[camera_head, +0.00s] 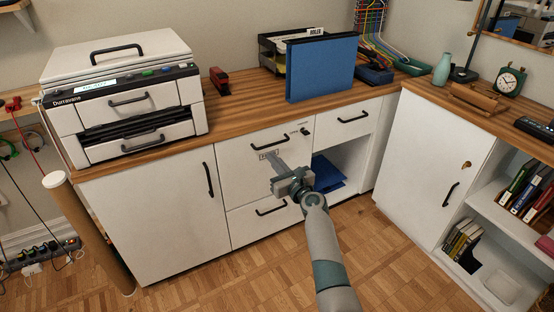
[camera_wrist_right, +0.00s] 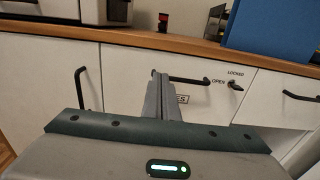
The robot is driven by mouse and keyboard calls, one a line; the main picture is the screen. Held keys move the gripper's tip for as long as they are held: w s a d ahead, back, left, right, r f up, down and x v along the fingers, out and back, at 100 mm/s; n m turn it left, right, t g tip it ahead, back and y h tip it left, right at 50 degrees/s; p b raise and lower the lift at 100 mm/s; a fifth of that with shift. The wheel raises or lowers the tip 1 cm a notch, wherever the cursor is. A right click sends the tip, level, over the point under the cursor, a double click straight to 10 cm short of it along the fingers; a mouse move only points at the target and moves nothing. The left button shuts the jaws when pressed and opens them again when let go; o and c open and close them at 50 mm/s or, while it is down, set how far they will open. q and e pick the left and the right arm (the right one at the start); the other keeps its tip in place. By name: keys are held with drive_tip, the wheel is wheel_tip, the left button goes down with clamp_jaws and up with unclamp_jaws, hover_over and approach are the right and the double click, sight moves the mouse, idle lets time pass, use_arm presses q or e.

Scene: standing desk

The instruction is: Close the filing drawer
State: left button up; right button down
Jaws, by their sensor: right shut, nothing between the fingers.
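The filing drawer (camera_head: 236,172) is a white front in the middle of the desk's cabinet, with a dark bar handle, a small label and a key lock (camera_head: 305,131) at its upper right. Its front looks nearly flush with its neighbours; I cannot tell whether a small gap remains. It also fills the middle of the right wrist view (camera_wrist_right: 128,98). My right gripper (camera_head: 270,157) is shut and empty, its fingers pointing at the drawer front just below the handle. The fingers (camera_wrist_right: 160,80) hide part of the label and handle; contact is unclear. My left gripper is out of view.
A lower drawer (camera_head: 250,222) is below, and a cabinet door (camera_head: 160,205) is at left. An open compartment with blue folders (camera_head: 328,172) lies right of the drawer. A printer (camera_head: 125,100) and a blue binder (camera_head: 322,68) stand on the desktop. The parquet floor in front is clear.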

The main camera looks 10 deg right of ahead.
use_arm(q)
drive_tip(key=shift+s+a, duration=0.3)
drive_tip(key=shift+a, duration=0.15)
use_arm(e)
drive_tip(key=shift+v, duration=1.05)
